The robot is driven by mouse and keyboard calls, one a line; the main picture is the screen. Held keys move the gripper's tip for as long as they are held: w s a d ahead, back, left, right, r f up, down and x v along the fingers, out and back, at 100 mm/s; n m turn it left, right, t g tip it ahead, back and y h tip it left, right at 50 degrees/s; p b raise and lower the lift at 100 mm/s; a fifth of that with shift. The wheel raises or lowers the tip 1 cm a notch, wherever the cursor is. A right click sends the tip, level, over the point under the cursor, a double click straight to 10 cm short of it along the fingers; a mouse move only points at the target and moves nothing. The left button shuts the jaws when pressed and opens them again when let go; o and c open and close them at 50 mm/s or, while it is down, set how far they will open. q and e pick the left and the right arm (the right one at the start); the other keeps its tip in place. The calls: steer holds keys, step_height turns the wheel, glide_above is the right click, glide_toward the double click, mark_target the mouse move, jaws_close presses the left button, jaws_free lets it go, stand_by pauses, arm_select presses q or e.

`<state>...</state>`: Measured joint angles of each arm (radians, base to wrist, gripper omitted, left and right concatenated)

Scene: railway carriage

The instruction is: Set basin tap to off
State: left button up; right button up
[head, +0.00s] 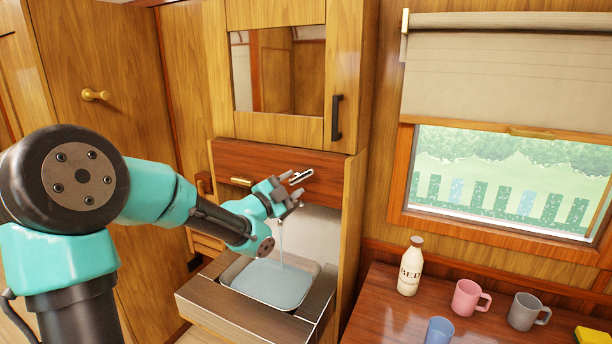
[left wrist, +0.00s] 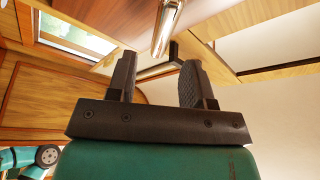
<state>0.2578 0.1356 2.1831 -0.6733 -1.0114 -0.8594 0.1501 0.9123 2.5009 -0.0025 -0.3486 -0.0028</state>
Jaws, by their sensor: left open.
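The basin (head: 268,284) sits in a fold-down wooden unit, and a thin stream of water (head: 281,246) runs down into it. The basin tap is largely hidden behind my left gripper (head: 294,190) in the head view. A pale metal piece (head: 301,177) shows at the fingertips there; I cannot tell surely whether it is the tap's lever. In the left wrist view, a shiny metal cylinder of the tap (left wrist: 165,28) stands just beyond the fingers. My left gripper (left wrist: 157,70) is open, its dark fingers apart with nothing clamped between them. My right gripper is not in view.
A mirror cabinet (head: 280,70) with a dark handle is above the basin. A wooden side panel (head: 350,225) separates the basin from the table (head: 385,300), which holds a bottle (head: 410,268), a pink mug (head: 467,298), a grey mug (head: 524,311) and a blue cup (head: 438,331).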

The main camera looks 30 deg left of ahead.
mark_target(304, 176)
arm_select(q)
steer(key=x, duration=0.6)
jaws_close()
stand_by(0.4)
